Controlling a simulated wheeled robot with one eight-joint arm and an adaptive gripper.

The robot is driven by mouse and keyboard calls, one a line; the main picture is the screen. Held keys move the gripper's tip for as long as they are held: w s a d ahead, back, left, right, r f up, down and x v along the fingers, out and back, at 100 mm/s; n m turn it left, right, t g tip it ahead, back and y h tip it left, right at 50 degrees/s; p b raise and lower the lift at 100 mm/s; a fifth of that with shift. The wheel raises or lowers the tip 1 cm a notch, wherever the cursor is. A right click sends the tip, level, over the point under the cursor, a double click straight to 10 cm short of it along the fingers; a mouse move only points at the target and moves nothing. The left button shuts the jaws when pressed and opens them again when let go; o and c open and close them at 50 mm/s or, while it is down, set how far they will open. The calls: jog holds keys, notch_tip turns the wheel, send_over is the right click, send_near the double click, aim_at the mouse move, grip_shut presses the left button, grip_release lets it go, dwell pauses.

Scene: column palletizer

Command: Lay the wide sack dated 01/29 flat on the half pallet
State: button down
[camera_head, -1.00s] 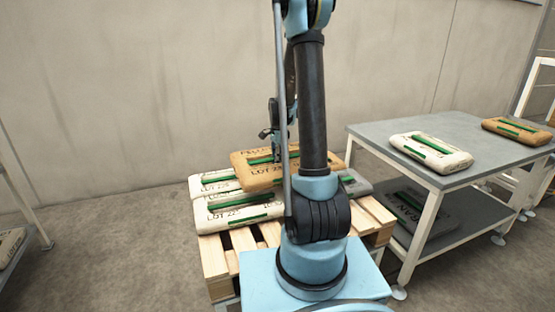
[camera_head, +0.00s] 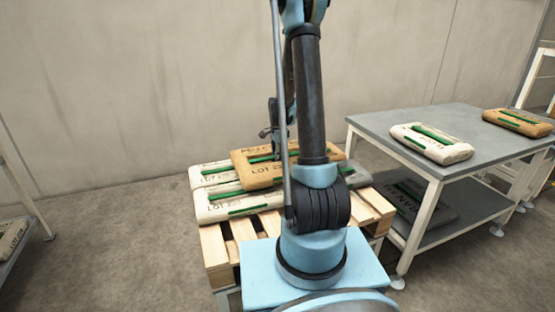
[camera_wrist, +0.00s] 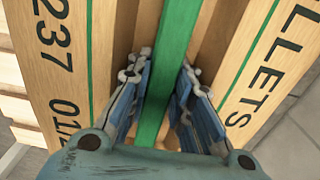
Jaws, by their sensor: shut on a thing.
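A tan sack (camera_head: 258,172) with green stripes is over the left and middle of the half pallet (camera_head: 218,262), above light sacks. In the wrist view the tan sack (camera_wrist: 60,75) shows "237", a partly hidden date starting "01/2" and "LLETS". My gripper (camera_wrist: 163,75) is shut on the raised green-striped middle ridge of this sack. In the head view my arm hides part of the sack and most of the gripper. The tan sack looks about level; I cannot tell whether it touches the sacks under it.
Light sacks marked "LOT" (camera_head: 222,208) lie on the pallet's left part; its front slats are bare. A grey table (camera_head: 395,125) at right holds a white sack (camera_head: 431,144) and a brown sack (camera_head: 517,122), with a dark sack (camera_head: 420,203) on its lower shelf. A wall stands behind.

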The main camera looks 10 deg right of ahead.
jog(key=shift+f, duration=0.45)
jog(key=c, duration=1.4)
grip_release()
jog(key=shift+c, duration=0.2)
jog(key=shift+r, duration=0.15)
